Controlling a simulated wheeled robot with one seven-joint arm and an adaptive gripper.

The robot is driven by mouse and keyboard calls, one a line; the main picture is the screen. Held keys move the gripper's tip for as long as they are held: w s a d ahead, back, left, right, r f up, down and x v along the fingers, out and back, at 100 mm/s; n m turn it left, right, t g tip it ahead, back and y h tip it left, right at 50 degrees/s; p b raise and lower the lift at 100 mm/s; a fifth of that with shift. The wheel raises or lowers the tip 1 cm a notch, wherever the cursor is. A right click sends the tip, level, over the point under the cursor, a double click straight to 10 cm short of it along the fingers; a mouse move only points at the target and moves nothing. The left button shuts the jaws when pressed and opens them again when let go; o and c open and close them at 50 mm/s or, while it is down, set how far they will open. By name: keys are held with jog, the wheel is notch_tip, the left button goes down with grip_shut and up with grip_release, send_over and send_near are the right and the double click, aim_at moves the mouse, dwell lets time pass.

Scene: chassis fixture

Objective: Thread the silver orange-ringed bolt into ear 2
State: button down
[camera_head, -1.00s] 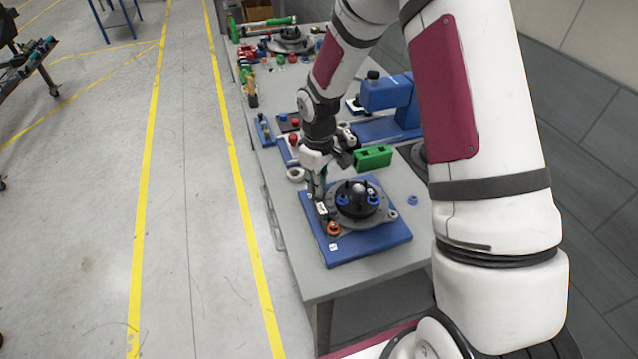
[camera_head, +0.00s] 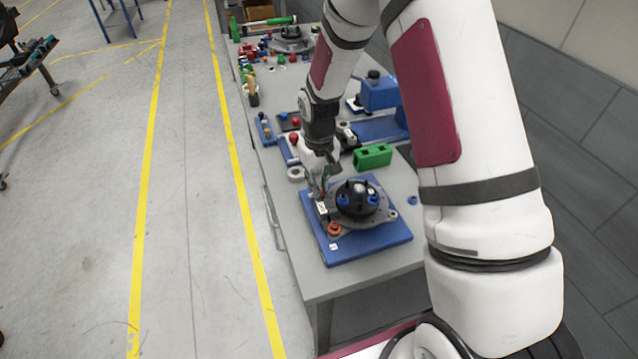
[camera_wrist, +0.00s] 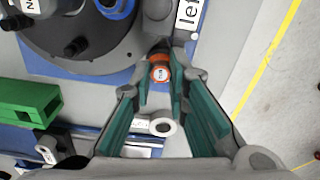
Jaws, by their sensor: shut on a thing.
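The silver bolt with the orange ring (camera_wrist: 161,73) shows end-on between my fingertips in the wrist view. My gripper (camera_wrist: 160,80) is shut on it, with a teal-lined finger on each side. In the head view my gripper (camera_head: 319,190) is low at the left side of the round black-hubbed chassis fixture (camera_head: 357,202), near a white label. The bolt's shank is hidden, so I cannot tell whether it is in a hole. Another orange-ringed piece (camera_head: 334,229) sits on the fixture's near left ear. I cannot read which ear is numbered 2.
The fixture stands on a blue base plate (camera_head: 372,246) on the grey table (camera_head: 318,283). A green block (camera_head: 372,156) lies behind it, and a pale grey ring (camera_head: 296,174) lies to the left. Blue pieces stand on the fixture. The table's left edge is close to my gripper.

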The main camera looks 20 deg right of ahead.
jog(key=m, duration=0.5)
jog(key=shift+s+f, duration=0.2)
jog(key=shift+f, duration=0.1)
jog(key=shift+m, duration=0.7)
jog(key=m, duration=0.3)
jog(key=shift+m, duration=0.4)
jog(key=m, duration=0.5)
jog(key=shift+f, duration=0.15)
jog(key=m, duration=0.6)
jog(key=c, duration=1.5)
grip_release()
jog(key=shift+o, duration=0.2)
